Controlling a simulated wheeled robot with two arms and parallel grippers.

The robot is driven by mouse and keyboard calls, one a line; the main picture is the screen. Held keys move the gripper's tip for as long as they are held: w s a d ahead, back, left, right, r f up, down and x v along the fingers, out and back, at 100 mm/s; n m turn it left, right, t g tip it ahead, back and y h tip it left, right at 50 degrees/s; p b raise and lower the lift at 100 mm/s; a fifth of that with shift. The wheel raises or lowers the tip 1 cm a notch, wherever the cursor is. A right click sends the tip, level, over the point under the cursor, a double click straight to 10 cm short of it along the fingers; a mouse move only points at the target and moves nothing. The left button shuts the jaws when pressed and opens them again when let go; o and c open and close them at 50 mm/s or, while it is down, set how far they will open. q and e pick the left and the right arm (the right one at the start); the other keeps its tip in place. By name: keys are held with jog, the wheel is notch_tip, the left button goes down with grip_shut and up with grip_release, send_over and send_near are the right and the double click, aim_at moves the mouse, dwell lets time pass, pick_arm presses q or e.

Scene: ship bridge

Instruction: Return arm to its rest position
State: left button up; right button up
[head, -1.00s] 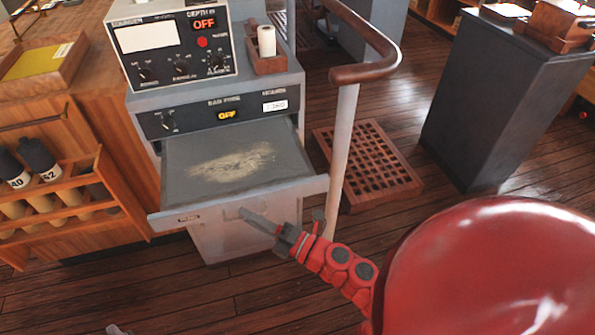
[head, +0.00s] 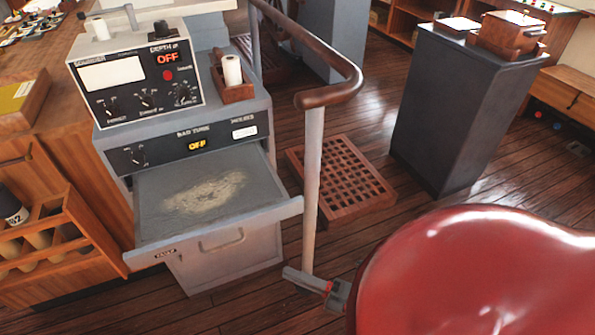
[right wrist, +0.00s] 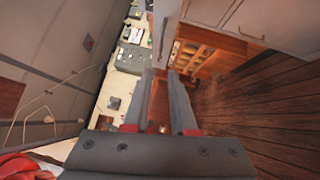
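My right arm shows at the lower right of the head view, with its large red shell covering that corner. My right gripper (head: 292,277) is low beside the base of the white rail post, to the right of the pulled-out grey drawer (head: 262,217) and apart from its handle. In the right wrist view the two dark fingers (right wrist: 164,76) stand apart with nothing between them. My left arm and gripper are not in view.
The drawer sticks out below the sounder console (head: 130,85). A wooden handrail (head: 330,95) on a white post (head: 312,190) stands close to my right gripper. A wooden grating (head: 345,180) lies on the floor. A dark cabinet (head: 450,115) stands right. Some plank floor is clear.

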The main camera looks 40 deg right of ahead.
jog(key=shift+s+d, duration=0.1)
jog(key=shift+s, duration=0.15)
dwell(0.3)
